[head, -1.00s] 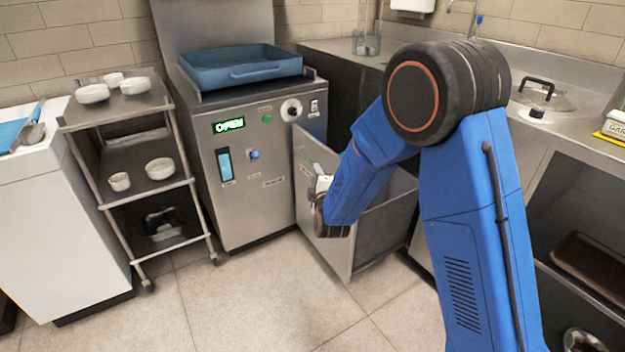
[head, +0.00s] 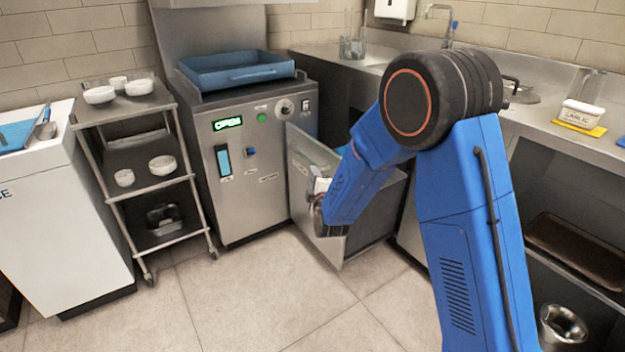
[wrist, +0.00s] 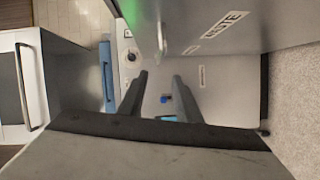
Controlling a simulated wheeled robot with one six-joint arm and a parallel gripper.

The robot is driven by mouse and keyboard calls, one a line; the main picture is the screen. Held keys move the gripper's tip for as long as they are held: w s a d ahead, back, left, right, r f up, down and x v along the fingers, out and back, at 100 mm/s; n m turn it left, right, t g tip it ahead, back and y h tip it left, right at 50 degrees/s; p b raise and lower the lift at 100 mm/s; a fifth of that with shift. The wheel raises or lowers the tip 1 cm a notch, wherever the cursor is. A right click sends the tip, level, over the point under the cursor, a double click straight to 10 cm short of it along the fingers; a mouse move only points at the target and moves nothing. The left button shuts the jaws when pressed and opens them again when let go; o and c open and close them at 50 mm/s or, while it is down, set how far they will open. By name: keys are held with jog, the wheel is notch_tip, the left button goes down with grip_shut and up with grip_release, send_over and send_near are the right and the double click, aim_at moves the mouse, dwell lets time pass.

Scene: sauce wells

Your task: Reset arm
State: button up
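My arm (head: 470,200) is bent down and to the left in the head view. My gripper's fingers are hidden there behind the wrist, close to the pulled-out panel (head: 300,165) of a grey bin beside the machine. In the wrist view, my gripper (wrist: 160,76) shows two dark fingers spread apart with nothing between them. The steel machine (head: 245,190) lies beyond them, with its blue knob and dark knob visible. A panel with a partly readable label (wrist: 222,24) crosses the top right of the wrist view.
A blue tray (head: 238,72) sits on the machine, whose green display reads OPEN. A sink counter runs along the right with a garlic tub (head: 580,112). The floor in front is clear.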

jog(key=s+d+r+m+g+h, duration=0.1)
jog(key=s+d+r+m+g, duration=0.25)
jog(key=s+d+r, duration=0.4)
jog(key=s+d+r+m+g, duration=0.2)
jog(key=s+d+r+m, duration=0.25)
jog(key=s+d, duration=0.45)
jog(key=s+d+m+g+h, duration=0.1)
jog(key=s+d, duration=0.4)
jog(key=s, duration=0.6)
jog(key=s+d+m+g+h, duration=0.1)
jog(key=s+d+m+g, duration=0.2)
jog(key=s+d+m, duration=0.3)
jog(key=s+d+m+g+h, duration=0.1)
jog(key=s+d, duration=0.4)
jog(key=s, duration=1.2)
jog(key=m+g, duration=0.1)
jog(key=m, duration=0.1)
jog(key=shift+d+f+m, duration=0.3)
jog(key=shift+d+m, duration=0.1)
jog(key=shift+s+d, duration=0.1)
